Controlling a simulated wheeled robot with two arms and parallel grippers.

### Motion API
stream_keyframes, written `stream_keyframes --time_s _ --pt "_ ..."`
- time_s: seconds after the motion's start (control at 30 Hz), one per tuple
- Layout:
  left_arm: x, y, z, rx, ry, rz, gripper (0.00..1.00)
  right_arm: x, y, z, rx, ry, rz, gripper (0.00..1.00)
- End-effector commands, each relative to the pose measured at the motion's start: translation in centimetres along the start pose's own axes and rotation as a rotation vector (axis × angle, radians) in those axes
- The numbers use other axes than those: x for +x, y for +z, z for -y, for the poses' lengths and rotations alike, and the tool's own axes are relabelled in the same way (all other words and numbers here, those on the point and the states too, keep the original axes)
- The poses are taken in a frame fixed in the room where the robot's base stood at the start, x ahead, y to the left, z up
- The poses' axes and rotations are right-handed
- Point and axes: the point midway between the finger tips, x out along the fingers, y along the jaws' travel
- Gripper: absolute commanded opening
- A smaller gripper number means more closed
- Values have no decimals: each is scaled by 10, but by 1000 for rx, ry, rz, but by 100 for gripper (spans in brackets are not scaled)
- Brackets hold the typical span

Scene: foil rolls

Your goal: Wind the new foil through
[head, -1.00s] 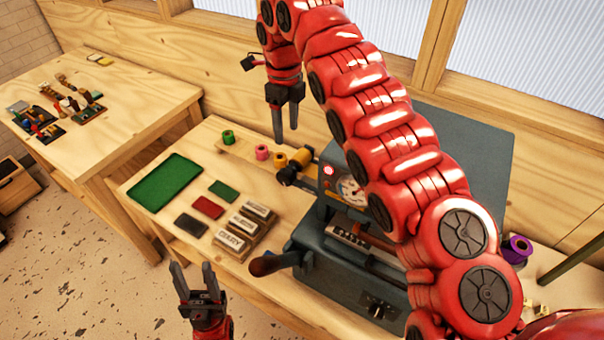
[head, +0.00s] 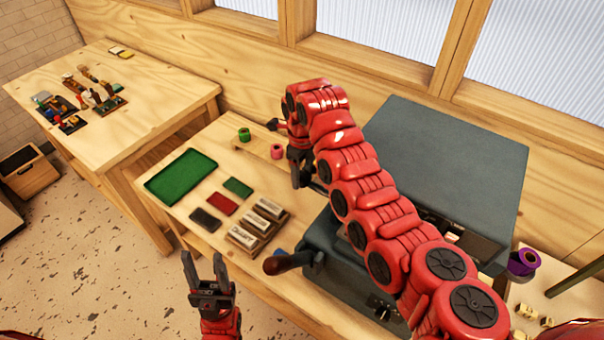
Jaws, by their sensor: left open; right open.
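The green foil roll (head: 244,134) and the pink foil roll (head: 277,152) stand on a wooden strip at the back of the bench. A purple roll (head: 523,262) lies at the far right, beyond the machine. The grey foil press (head: 430,145) stands mid-bench, its front partly hidden by my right arm. My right gripper (head: 298,180) is open, pointing down beside the press's left side. It covers the area of the yellow rolls, so I cannot see them or any contact. My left gripper (head: 204,258) is open and empty, pointing up in front of the bench.
The press's dark lever handle (head: 285,263) juts out at the front left. A green tray (head: 181,177), a red pad (head: 222,204) and engraved blocks (head: 258,226) lie left of it. Small brass pieces (head: 530,312) sit at right. A second table (head: 125,80) stands at left.

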Motion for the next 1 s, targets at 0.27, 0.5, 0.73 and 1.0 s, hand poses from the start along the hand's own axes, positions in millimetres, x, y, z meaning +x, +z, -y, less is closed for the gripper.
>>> stream_keyframes --time_s 0.27,0.5,0.73,1.0 --pt "8 -1 0 0 0 0 50 14 1 0 -2 -3 3 60" --pt "7 -1 0 0 0 0 50 14 1 0 -2 -3 3 51" --pt "7 -1 0 0 0 0 50 14 1 0 -2 -2 3 10" --pt "7 -1 0 0 0 0 50 14 1 0 -2 -2 4 0"
